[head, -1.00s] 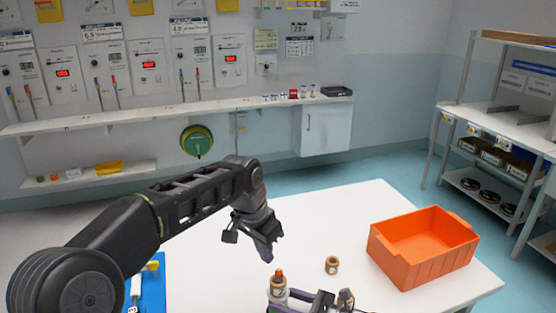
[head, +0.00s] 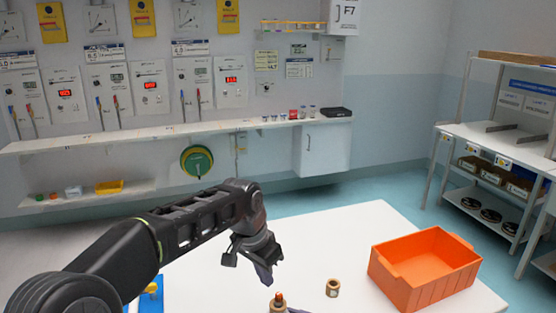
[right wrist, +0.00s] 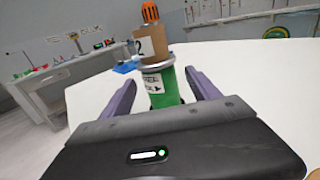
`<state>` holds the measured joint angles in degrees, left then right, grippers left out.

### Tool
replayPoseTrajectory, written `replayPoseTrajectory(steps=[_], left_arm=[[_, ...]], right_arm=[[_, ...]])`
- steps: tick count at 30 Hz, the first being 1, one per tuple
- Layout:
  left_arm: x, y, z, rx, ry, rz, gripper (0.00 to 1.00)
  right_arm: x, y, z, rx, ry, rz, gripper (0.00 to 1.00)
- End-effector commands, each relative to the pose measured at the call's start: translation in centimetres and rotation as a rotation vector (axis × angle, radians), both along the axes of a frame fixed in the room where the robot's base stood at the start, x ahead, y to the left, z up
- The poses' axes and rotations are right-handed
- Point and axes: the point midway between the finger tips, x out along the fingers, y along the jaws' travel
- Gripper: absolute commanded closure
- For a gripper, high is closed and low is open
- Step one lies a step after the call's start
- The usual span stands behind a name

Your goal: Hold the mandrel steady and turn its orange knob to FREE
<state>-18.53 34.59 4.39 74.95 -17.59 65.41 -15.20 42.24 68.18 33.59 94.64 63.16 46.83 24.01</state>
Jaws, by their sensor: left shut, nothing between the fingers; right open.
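The mandrel stands upright on the white table. In the right wrist view it has a green base (right wrist: 163,92) with a white label, a grey collar, a brown roll (right wrist: 153,44) and an orange knob (right wrist: 150,12) on top. In the head view only its top shows, with the knob (head: 280,298) at the bottom edge. My right gripper (right wrist: 160,76) is open, its purple fingers on either side of the green base, with gaps showing. My left gripper (head: 265,272) is shut and empty, pointing down, above and left of the knob. The label's wording is too small to read surely.
A loose brown roll (head: 332,287) stands on the table (head: 355,225) right of the mandrel. An orange bin (head: 425,272) is farther right. The table behind the loose roll is clear.

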Motion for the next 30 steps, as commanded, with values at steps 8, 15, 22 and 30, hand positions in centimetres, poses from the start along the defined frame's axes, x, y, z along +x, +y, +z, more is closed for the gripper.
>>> replayPoseTrajectory(steps=[8,15,22,30], left_arm=[[0.0,0.0,0.0,0.000,0.000,0.000,1.00],[0.0,0.0,0.0,0.000,0.000,0.000,1.00],[0.0,0.0,0.0,0.000,0.000,0.000,1.00],[0.0,0.0,0.0,0.000,0.000,0.000,1.00]], right_arm=[[-2.1,-5.2,0.0,-0.003,0.000,-0.004,0.29],[-3.7,-8.7,0.0,0.000,0.001,-0.001,0.29],[-4.1,-9.5,0.0,0.000,0.000,0.000,0.29],[-4.1,-9.4,0.0,0.000,0.001,0.000,0.29]])
